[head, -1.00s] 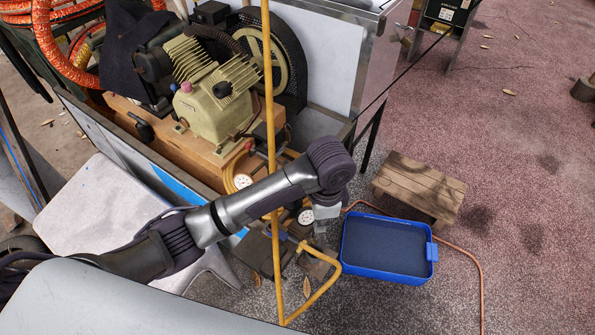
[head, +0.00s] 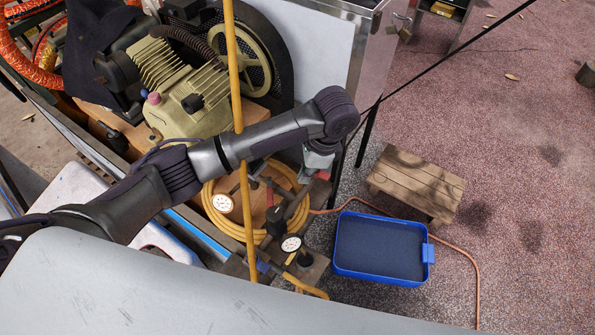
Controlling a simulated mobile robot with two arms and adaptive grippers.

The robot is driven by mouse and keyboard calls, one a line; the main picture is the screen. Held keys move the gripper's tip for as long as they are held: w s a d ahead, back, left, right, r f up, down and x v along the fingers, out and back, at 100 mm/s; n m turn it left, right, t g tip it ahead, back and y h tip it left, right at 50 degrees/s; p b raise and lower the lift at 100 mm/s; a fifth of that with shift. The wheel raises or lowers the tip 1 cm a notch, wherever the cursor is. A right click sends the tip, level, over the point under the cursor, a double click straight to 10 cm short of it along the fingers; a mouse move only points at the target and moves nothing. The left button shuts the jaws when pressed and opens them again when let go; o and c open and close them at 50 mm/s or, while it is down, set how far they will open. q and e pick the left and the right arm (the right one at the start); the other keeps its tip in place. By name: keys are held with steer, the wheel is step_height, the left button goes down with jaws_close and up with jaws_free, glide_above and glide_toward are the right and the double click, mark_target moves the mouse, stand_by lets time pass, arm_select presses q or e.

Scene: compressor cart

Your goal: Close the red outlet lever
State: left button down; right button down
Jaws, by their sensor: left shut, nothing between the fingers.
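My left arm reaches in from the left across the compressor cart. Its gripper (head: 316,170) points down beside the cart's right corner, seen from above and mostly hidden under the wrist; it is shut and empty. A small red piece (head: 324,175), which may be the red outlet lever, shows right at the gripper's tip. I cannot tell whether they touch or how the lever is turned. Two round white gauges (head: 291,244) (head: 222,203) and dark fittings sit below and left of the gripper. My right gripper is not in view.
A yellow upright pole (head: 238,90) stands in front of the compressor (head: 190,100). A coiled yellow hose (head: 213,187) lies by the gauges. A blue tray (head: 380,278) and a wooden stool (head: 415,183) stand on open ground to the right, with a reddish hose (head: 462,250) around them.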

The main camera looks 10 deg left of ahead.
mark_target(270, 197)
arm_select(q)
steer(key=p+x, duration=0.1)
steer(key=x, duration=0.7)
steer(key=shift+s+a+f, duration=0.1)
steer(key=shift+a+f, duration=0.1)
steer(key=shift+f, duration=0.15)
steer(key=a+p, duration=0.1)
steer(key=a, duration=0.1)
steer(key=shift+s+a+r+p, duration=0.25)
steer(key=shift+s+r+p, duration=0.05)
steer(key=shift+s+p, duration=0.1)
steer(key=shift+s+a, duration=0.3)
steer(key=shift+a, duration=0.25)
steer(key=shift+f, duration=0.15)
steer(key=shift+w, duration=0.1)
steer(key=shift+a, duration=0.1)
